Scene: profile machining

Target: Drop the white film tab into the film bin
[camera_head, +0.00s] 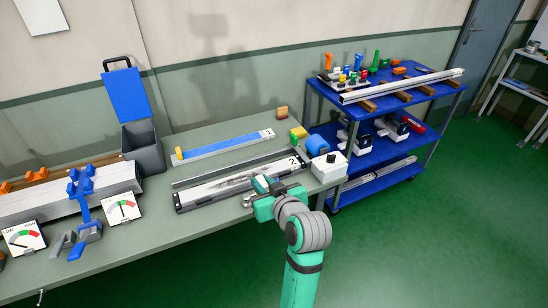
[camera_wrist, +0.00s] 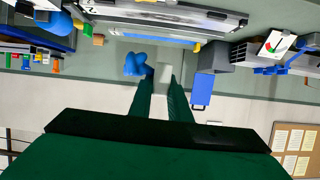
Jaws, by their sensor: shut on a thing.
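My gripper (camera_head: 260,190) is over the front edge of the bench, by the profile marked 2. In the wrist view my gripper (camera_wrist: 161,80) is shut on a small pale piece, the white film tab (camera_wrist: 163,74), between the fingertips. A blue lump (camera_wrist: 138,65) shows beside the left finger; I cannot tell whether it joins the tab. In the head view the tab cannot be made out. The film bin (camera_head: 143,153) is a grey box with a raised blue lid (camera_head: 127,94), at the back of the bench, left of my gripper. The bin also shows in the wrist view (camera_wrist: 214,56).
Between gripper and bin lie the profile marked 2 (camera_head: 215,194) and a blue-filmed profile marked 1 (camera_head: 225,146). A white box (camera_head: 329,168) stands right of the gripper. Gauges (camera_head: 123,207) and a blue stand (camera_head: 83,195) are at left. A blue cart (camera_head: 390,92) stands right.

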